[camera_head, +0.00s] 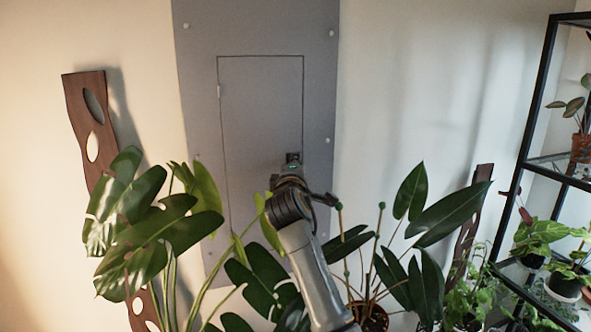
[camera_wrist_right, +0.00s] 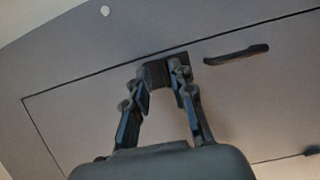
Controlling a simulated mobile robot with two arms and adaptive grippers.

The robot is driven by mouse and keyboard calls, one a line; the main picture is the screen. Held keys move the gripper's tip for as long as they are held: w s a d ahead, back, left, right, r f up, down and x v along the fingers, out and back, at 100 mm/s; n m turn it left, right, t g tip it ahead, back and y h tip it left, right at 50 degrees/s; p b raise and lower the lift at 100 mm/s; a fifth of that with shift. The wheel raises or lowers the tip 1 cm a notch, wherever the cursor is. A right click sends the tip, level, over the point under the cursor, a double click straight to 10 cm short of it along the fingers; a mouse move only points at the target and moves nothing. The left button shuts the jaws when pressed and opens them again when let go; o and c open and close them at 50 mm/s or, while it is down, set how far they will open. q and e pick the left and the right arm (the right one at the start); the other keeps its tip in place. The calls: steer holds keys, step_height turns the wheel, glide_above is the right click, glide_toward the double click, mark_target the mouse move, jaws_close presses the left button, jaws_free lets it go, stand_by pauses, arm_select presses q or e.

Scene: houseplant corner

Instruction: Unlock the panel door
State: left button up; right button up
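The grey panel (camera_head: 200,110) is on the wall, and its door (camera_head: 255,110) is flush inside it. A small dark latch (camera_head: 293,157) sits at the door's right edge. My right gripper (camera_head: 289,170) reaches up to it. In the wrist view, the dark block of the latch (camera_wrist_right: 155,73) lies between the fingertips of my right gripper (camera_wrist_right: 160,80). The fingers stand apart on either side; whether they press on it is unclear. A dark bar handle (camera_wrist_right: 236,54) lies on the door beside the right finger. My left gripper is not in view.
A large-leaved plant (camera_head: 150,215) stands at the left and another plant (camera_head: 420,210) at the right of my arm, their leaves close to it. A black shelf (camera_head: 535,110) with pots is at the far right. A dark wooden piece (camera_head: 88,110) leans on the wall.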

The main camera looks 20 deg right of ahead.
steer(key=shift+w+d+f, duration=0.1)
steer(key=shift+f, duration=0.15)
steer(key=shift+f, duration=0.1)
steer(key=v, duration=1.2)
